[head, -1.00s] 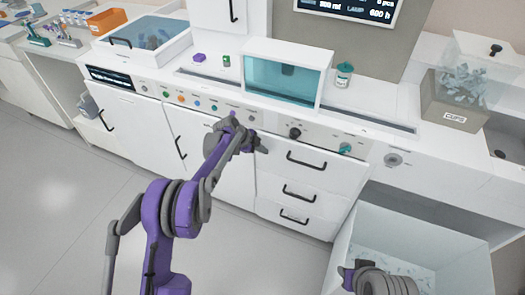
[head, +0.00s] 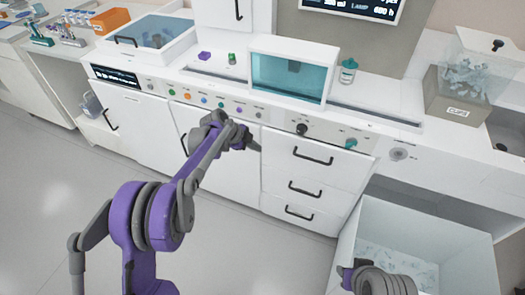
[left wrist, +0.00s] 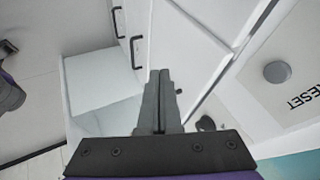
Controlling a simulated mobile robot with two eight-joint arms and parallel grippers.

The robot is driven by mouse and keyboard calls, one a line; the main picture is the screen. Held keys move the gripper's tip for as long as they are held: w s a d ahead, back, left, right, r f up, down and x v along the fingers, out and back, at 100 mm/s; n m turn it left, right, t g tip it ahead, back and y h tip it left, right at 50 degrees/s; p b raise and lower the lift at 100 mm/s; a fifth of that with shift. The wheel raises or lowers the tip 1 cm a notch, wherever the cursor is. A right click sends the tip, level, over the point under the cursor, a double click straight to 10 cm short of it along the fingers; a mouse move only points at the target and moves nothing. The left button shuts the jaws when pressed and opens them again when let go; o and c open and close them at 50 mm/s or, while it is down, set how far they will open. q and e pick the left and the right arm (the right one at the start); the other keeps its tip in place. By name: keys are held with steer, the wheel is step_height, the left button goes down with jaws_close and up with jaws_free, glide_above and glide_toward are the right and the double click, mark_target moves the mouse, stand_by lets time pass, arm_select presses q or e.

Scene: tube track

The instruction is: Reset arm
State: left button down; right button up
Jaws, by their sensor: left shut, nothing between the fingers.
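My left arm comes in from the lower left of the head view. Its left gripper (head: 254,144) is held in front of the white cabinet fronts, below the row of coloured buttons (head: 215,104). In the left wrist view the two grey fingers of the left gripper (left wrist: 160,75) lie together, shut and empty. A grey round button (left wrist: 277,72) beside the word RESET shows at the right of that view. My right arm shows only in part at the bottom right of the head view, over the open white bin (head: 440,225); its fingers cannot be made out.
Cabinet doors and drawers with black handles (head: 305,188) stand close to the left gripper. On the counter are a teal-windowed box (head: 285,82), a small jar (head: 348,70), a purple block (head: 204,55) and a CUPS container (head: 455,108). The floor at the left is clear.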

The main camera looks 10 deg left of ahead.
arm_select(q)
steer(key=shift+v, duration=1.4)
steer(key=s+a+r+n+y+p, duration=0.1)
steer(key=s+r+n+y+p, duration=0.1)
steer(key=s+r+n, duration=0.55)
steer(key=s+a+r+n+y+p, duration=0.1)
steer(key=s+r+n+p, duration=0.3)
steer(key=s, duration=0.7)
steer(key=s+a+n+t+y+p, duration=0.1)
steer(key=s+n, duration=0.7)
steer(key=s, duration=1.1)
steer(key=shift+s+a+r+y+p, duration=0.4)
steer(key=shift+a+y+p, duration=0.35)
steer(key=shift+a+y, duration=0.35)
